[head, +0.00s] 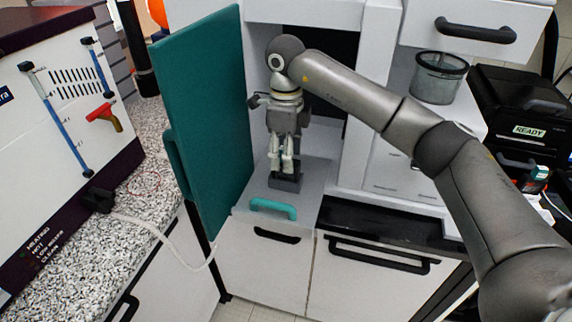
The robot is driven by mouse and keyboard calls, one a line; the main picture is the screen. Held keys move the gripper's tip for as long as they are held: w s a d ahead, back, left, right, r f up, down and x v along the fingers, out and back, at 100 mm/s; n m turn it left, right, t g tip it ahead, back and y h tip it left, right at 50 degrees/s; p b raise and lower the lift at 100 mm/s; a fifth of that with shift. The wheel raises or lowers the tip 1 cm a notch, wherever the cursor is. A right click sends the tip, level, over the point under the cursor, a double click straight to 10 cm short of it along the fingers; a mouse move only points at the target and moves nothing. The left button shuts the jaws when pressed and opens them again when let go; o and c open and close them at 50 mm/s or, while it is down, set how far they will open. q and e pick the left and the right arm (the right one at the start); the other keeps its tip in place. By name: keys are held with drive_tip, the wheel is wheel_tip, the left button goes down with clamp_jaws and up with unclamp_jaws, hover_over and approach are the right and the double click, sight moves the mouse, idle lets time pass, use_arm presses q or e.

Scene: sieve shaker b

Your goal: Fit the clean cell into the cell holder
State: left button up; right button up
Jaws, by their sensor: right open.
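My right gripper (283,168) points straight down inside the open bay, its pale fingers spread. Just below the fingertips stands a small dark block (285,184), which looks like the cell holder, on a light grey surface. The fingers hide its upper part and whatever is between them. I cannot make out the clean cell, and I cannot tell whether it sits in the holder. My left gripper is not in view.
A teal door (205,120) stands open left of the bay, close to my right gripper. A teal handle (273,208) is at the bay's front edge. A clear container with a dark rim (439,78) stands right. A speckled counter (140,200) lies left.

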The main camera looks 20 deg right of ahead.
wheel_tip(320, 180, up, 8)
drive_tip(key=shift+f, duration=0.25)
idle(0.4)
